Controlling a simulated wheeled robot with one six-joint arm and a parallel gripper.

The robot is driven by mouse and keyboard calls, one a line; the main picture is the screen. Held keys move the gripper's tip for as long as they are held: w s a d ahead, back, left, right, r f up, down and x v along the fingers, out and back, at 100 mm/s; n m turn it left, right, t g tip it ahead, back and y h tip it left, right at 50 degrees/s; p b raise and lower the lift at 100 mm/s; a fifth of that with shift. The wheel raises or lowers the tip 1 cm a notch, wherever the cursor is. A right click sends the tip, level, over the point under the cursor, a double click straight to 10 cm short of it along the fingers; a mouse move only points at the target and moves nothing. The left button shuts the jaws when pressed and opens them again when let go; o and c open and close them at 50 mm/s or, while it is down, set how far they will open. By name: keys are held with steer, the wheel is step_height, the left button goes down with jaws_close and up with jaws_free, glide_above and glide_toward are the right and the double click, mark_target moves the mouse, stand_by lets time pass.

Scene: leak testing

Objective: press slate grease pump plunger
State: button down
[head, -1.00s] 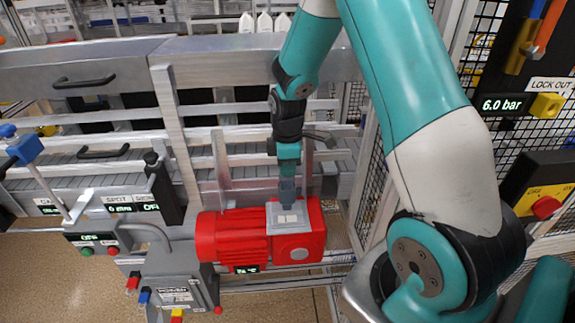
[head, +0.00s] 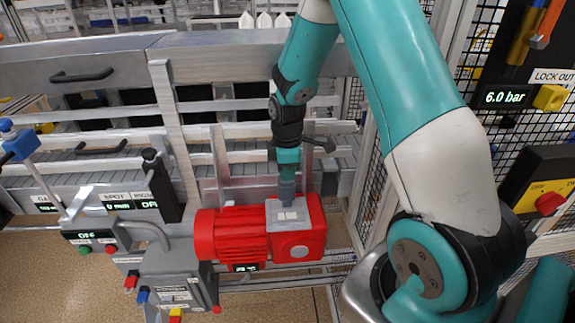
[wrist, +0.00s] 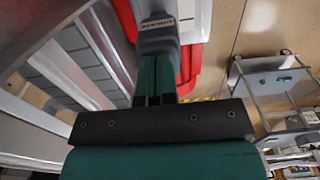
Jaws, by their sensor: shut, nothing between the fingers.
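The slate grease pump plunger (head: 287,188) stands upright above a light grey labelled block on the red motor housing (head: 235,235). In the wrist view the slate pump (wrist: 158,38), with a label partly reading GREASE, is straight ahead of the fingers. My gripper (head: 288,171) points down, directly over the plunger. In the wrist view the teal fingers (wrist: 156,62) are shut side by side with nothing between them. The tips appear to touch the top of the plunger, but the exact contact is hidden.
Grey guard rails (head: 250,105) run close behind the motor. A grey control box (head: 165,275) with coloured plugs and small displays stands to its left. A dark lever (head: 320,144) sticks out right of my wrist. A lockout panel (head: 545,190) hangs at far right.

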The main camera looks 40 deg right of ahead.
step_height(320, 180, up, 4)
steer(key=p, duration=0.3)
steer(key=shift+r+p, duration=0.15)
steer(key=shift+p, duration=0.2)
step_height(320, 180, up, 10)
steer(key=b, duration=0.2)
steer(key=s+a+r+m+y, duration=0.1)
steer(key=s+a+r, duration=0.15)
steer(key=a, duration=0.45)
steer(key=s+a+r+m+y, duration=0.1)
steer(key=s+a+r, duration=0.1)
steer(key=s+a, duration=0.3)
steer(key=s+a+r+m+y, duration=0.2)
steer(key=s+a, duration=0.9)
steer(key=s, duration=0.3)
steer(key=shift+s+a+r, duration=0.2)
steer(key=shift+r, duration=0.2)
